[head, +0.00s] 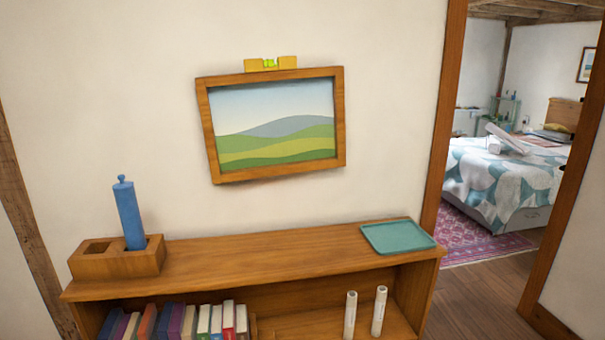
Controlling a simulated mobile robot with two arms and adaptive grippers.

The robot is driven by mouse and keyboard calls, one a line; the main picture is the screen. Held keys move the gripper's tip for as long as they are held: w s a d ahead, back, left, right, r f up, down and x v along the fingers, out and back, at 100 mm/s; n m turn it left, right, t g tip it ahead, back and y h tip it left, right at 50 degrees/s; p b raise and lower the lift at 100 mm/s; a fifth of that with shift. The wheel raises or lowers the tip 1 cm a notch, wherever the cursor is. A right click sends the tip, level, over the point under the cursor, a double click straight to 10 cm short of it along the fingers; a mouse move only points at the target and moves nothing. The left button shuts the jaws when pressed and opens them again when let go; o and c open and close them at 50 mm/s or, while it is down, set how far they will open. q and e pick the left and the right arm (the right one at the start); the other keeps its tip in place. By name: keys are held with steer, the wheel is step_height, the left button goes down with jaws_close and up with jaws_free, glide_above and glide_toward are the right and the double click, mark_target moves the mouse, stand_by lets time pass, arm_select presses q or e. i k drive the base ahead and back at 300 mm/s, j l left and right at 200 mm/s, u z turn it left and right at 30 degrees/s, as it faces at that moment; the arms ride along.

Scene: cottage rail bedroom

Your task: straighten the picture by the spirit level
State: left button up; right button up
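A picture (340,120) of green hills in a wooden frame hangs on the cream wall. In the head view its top and bottom edges rise toward the right; my view of the wall is angled, so I cannot tell exactly how far it is tilted. A yellow spirit level (287,62) with a green vial sits on the top edge of the frame, near its middle. The vial's bubble is too small to read. Neither of my grippers is in view.
A wooden bookcase (280,252) stands below the picture. On it are a wooden holder (88,267) with a blue knobbed cylinder (128,213) and a teal tray (398,237); the top between them is clear. Books and two white cylinders are underneath. A doorway opens right.

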mark_target(258, 125)
steer(key=i+j+u, duration=0.25)
steer(key=i+j, duration=0.55)
steer(key=i, duration=0.1)
